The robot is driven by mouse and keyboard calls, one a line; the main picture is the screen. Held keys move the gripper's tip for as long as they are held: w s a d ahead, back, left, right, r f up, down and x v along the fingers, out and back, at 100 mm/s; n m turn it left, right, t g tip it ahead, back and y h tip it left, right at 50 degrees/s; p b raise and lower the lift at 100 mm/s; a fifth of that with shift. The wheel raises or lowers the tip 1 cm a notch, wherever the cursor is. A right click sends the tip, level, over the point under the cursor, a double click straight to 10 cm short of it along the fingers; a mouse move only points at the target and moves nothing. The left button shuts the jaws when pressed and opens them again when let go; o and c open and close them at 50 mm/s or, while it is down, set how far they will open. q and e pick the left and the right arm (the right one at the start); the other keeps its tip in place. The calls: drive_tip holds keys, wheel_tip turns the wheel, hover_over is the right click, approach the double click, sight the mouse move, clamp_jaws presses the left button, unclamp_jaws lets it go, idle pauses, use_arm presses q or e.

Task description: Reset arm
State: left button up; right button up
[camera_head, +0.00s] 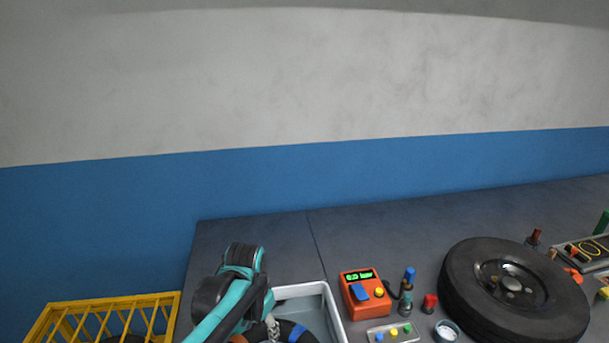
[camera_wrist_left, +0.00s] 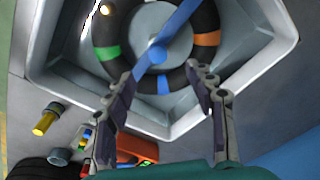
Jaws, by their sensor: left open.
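My left arm, teal and black, comes up from the bottom of the head view, and its left gripper (camera_head: 272,328) is partly cut off at the lower edge. In the left wrist view the left gripper (camera_wrist_left: 163,76) is open, its two dark fingers apart with nothing clearly held. They point at a black ring (camera_wrist_left: 178,81) with coloured bands in a light-rimmed basin (camera_wrist_left: 262,66). A blue bar (camera_wrist_left: 182,22) crosses the ring. I cannot tell whether the fingers touch the ring. My right gripper is in neither view.
The basin (camera_head: 334,308) stands on the dark bench (camera_head: 280,245). To its right are an orange gauge box (camera_head: 350,293), a small button panel (camera_head: 393,333), small bottles and a tyre (camera_head: 515,290). A yellow rack (camera_head: 100,312) is at left. The back of the bench is clear before the wall.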

use_arm(q)
drive_tip(key=s+a+r+n+t, duration=0.1)
drive_tip(key=s+a+n+t, duration=0.1)
drive_tip(key=s, duration=0.5)
drive_tip(key=s+a+r+n+t, duration=0.1)
drive_tip(key=s+a+n+t, duration=0.2)
drive_tip(key=s, duration=0.3)
drive_tip(key=shift+s+a+r+n+t, duration=0.2)
drive_tip(key=shift+s+a+n+t, duration=0.15)
drive_tip(key=shift+a+t, duration=0.25)
